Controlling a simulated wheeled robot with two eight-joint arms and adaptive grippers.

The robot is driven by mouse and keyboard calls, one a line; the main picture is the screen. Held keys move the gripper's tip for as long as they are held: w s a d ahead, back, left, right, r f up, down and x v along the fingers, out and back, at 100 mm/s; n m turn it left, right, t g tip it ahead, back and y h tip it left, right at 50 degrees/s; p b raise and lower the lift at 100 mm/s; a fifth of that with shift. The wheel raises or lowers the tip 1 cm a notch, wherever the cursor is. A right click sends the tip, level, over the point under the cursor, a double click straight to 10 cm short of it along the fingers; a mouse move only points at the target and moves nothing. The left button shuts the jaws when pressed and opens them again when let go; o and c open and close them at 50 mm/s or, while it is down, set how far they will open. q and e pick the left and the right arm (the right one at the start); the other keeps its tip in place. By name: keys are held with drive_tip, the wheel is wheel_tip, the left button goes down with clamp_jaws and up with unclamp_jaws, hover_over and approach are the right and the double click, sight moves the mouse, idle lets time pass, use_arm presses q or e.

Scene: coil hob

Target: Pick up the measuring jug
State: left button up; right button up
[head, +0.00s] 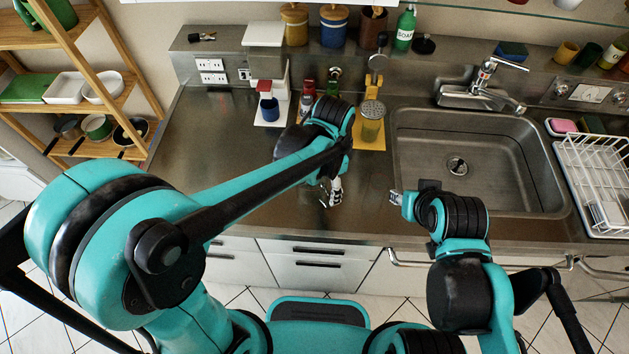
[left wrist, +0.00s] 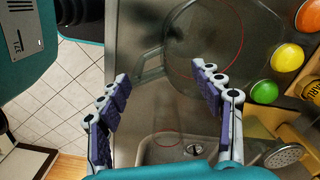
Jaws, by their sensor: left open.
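The measuring jug (left wrist: 150,68) appears in the left wrist view as a clear, see-through vessel with a thin red line around it and a handle on its left side. It stands on the steel worktop, ahead of my left gripper (left wrist: 165,95), whose two fingers are spread wide with nothing between the pads.
Red and green bottles (head: 334,82) stand behind. The sink (head: 475,190) is to the right. The worktop (head: 215,140) to the left is clear.

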use_arm(q)
drive_tip(key=f+b, duration=0.1)
drive_tip(key=f, duration=0.4)
drive_tip(key=s+f+b, duration=0.1)
drive_tip(key=f, duration=0.1)
drive_tip(key=shift+f+b, duration=0.3)
drive_tip(key=shift+f, duration=0.05)
drive_tip(key=shift+a, duration=0.1)
clamp_jaws()
